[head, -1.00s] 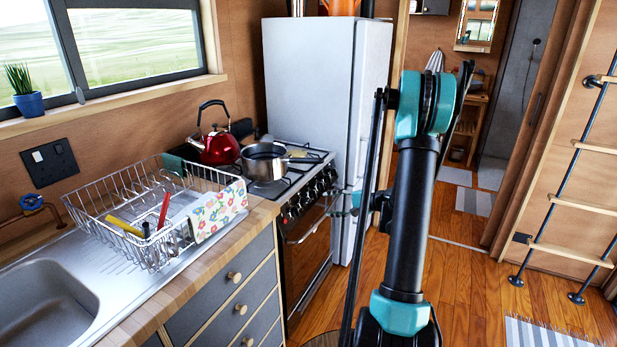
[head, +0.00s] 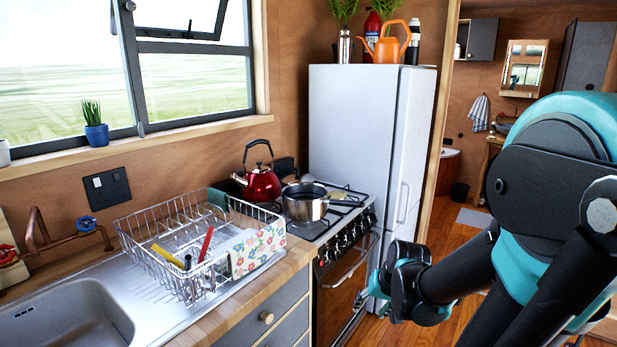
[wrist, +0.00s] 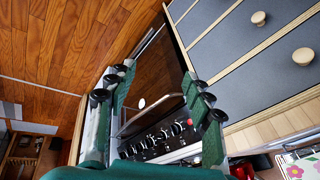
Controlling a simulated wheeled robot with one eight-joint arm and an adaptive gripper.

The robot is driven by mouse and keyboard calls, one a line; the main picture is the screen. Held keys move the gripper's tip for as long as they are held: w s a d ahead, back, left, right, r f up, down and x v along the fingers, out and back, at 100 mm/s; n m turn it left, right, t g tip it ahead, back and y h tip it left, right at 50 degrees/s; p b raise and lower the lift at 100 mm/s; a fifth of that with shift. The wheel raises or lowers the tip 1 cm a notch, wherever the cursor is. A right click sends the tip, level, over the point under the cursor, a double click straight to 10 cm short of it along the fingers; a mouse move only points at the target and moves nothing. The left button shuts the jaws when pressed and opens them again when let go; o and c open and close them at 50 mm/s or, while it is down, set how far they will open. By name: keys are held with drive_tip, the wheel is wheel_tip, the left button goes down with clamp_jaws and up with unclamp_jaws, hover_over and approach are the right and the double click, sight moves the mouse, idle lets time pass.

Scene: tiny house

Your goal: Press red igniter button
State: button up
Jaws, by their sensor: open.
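The stove (head: 345,262) stands between the counter and the white fridge, with a row of dark knobs along its front panel. In the wrist view the knob row (wrist: 158,141) lies between and beyond my gripper's fingers. A small red spot, apparently the red igniter button (wrist: 190,122), shows at the right end of that row, close to the right finger.
A red kettle (head: 262,185) and a steel pot (head: 304,203) stand on the hob. The oven handle (wrist: 150,114) sticks out below the knobs. Drawers (wrist: 262,50) and a dish rack (head: 190,240) flank the stove's left. The fridge (head: 362,135) stands behind. Wooden floor (wrist: 70,40) is clear.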

drive_tip(key=s, duration=0.1)
drive_tip(key=s+d+n+h, duration=0.1)
drive_tip(key=s, duration=0.1)
drive_tip(key=s+d+f+n+h, duration=0.1)
drive_tip(key=s, duration=0.1)
drive_tip(key=shift+s+d, duration=0.15)
drive_tip(key=shift+s, duration=0.05)
drive_tip(key=shift+w, duration=0.2)
drive_tip(key=c, duration=0.4)
drive_tip(key=w+m, duration=0.1)
drive_tip(key=w+a+r+m, duration=0.1)
drive_tip(key=w+m+y, duration=0.1)
drive_tip(key=m, duration=0.1)
drive_tip(key=shift+w+a+r, duration=0.15)
drive_tip(key=shift+w+r, duration=0.15)
drive_tip(key=shift+w, duration=0.1)
drive_tip(key=c, duration=0.8)
drive_tip(key=w+a+r+m+y, duration=0.1)
drive_tip(key=w+a+r+m, duration=0.1)
drive_tip(key=w+m, duration=0.5)
drive_tip(key=shift+w+r+m+y, duration=0.25)
drive_tip(key=shift+w+m+y, duration=0.15)
drive_tip(key=shift+m, duration=0.1)
drive_tip(key=w+a+r+m+y, duration=0.1)
drive_tip(key=w+r+m+y, duration=0.1)
drive_tip(key=w+m, duration=1.1)
drive_tip(key=shift+r+y, duration=0.4)
drive_tip(key=shift+y, duration=0.1)
